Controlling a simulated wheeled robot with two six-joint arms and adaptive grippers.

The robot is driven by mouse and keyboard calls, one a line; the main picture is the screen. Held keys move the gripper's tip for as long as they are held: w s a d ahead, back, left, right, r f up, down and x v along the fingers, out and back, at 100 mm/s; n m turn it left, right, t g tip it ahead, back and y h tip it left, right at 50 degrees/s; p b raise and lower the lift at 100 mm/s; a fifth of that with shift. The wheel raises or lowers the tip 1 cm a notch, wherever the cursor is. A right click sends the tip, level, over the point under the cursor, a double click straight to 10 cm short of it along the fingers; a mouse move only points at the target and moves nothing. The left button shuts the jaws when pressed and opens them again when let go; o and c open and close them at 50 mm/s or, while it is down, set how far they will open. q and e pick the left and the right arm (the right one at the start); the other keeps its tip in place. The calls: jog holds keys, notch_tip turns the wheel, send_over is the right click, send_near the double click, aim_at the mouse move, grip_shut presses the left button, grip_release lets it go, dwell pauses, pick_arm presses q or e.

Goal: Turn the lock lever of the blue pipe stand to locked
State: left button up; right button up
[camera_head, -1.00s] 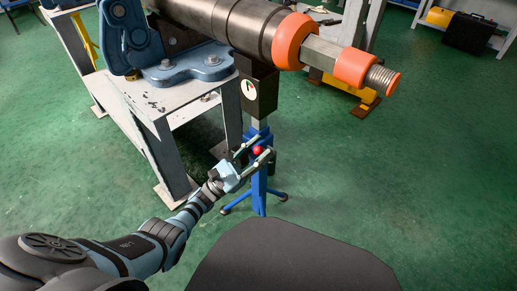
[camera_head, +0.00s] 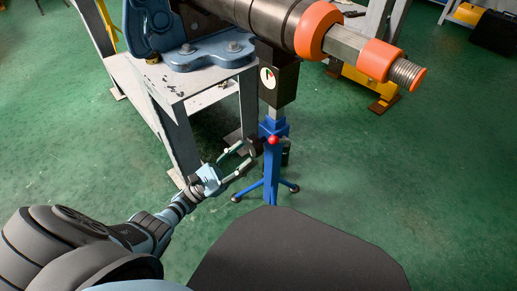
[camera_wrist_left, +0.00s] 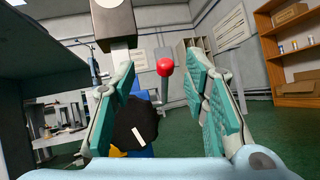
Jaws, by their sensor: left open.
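The blue pipe stand (camera_head: 270,185) stands upright on splayed feet beneath the pipe, with a black head block (camera_head: 276,80) on top. Its lock lever ends in a red ball (camera_head: 273,140), seen just below the blue collar. The lever's arm is hard to make out, so I cannot tell its setting. My left gripper (camera_head: 246,155) is open and empty, just left of the post and slightly below the ball. In the left wrist view the red ball (camera_wrist_left: 165,66) shows ahead, between the spread fingers and apart from them. A black knob (camera_wrist_left: 135,125) partly hides the blue post there. My right gripper is out of view.
A dark pipe (camera_head: 265,20) with orange collars (camera_head: 318,28) runs overhead, held by a blue vise (camera_head: 205,50) on a grey metal table (camera_head: 172,95). The table's leg stands close behind my left gripper. Green floor (camera_head: 400,180) is clear to the right.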

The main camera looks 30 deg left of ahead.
pick_arm(q)
jog(key=s+a, duration=0.4)
jog(key=s, duration=0.1)
jog(key=shift+a, duration=0.15)
jog(key=shift+c, duration=0.2)
